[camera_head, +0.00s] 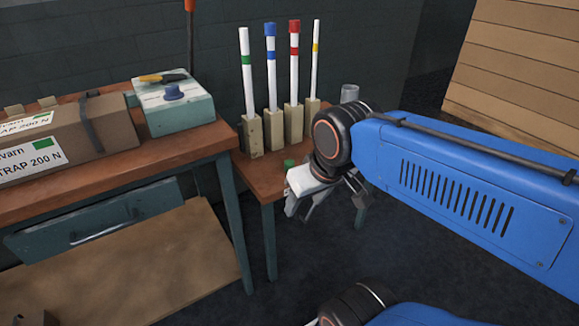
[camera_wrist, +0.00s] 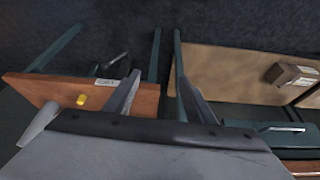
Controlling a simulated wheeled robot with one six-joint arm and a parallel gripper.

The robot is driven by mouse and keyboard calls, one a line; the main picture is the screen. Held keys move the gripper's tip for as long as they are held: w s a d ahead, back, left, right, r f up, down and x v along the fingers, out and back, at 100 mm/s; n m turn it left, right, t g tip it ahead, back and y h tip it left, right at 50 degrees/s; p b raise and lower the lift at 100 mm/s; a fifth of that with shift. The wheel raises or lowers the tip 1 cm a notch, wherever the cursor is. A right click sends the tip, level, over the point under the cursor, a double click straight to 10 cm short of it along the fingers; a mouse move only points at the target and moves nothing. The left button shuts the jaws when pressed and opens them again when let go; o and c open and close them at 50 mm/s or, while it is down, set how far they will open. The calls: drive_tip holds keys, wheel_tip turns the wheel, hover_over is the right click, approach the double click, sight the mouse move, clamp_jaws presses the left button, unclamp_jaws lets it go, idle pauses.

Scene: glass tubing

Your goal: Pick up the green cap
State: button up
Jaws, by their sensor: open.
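The green cap (camera_head: 289,164) sits on the small wooden table's top, close to the left of my wrist in the head view. I cannot make it out in the wrist view. My gripper (camera_head: 325,205) is open, beside the table's front edge, with its fingers apart and nothing seen between them. In the wrist view its two fingers (camera_wrist: 160,82) stand wide apart, the left one in front of the table's end and the right one over the gap by a table leg.
Tubes in wooden blocks stand at the back of the small table (camera_head: 262,190): green-banded (camera_head: 247,75), blue-capped (camera_head: 270,70), red-capped (camera_head: 294,65), yellow-banded (camera_head: 315,60). A grey cup (camera_head: 349,93) is behind my wrist. A yellow piece (camera_wrist: 81,100) lies on the table. A workbench (camera_head: 110,165) adjoins left.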

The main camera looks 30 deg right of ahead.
drive_tip(key=w+d+r+m+g, duration=0.1)
drive_tip(key=w+d+r+m, duration=0.1)
drive_tip(key=w+r+m, duration=0.3)
drive_tip(key=w+d+r+m+g, duration=0.1)
drive_tip(key=w+d+m, duration=0.15)
drive_tip(key=w, duration=0.55)
drive_tip(key=m+g, duration=0.3)
drive_tip(key=m, duration=0.7)
hover_over(290, 162)
drive_tip(key=f, duration=1.2)
drive_tip(key=shift+s+a, duration=0.1)
drive_tip(key=shift+s, duration=0.1)
drive_tip(key=shift+w+f, duration=0.2)
drive_tip(key=shift+f, duration=1.3)
drive_tip(key=shift+w+f, duration=0.15)
drive_tip(key=shift+f, duration=1.35)
drive_tip(key=c, duration=1.1)
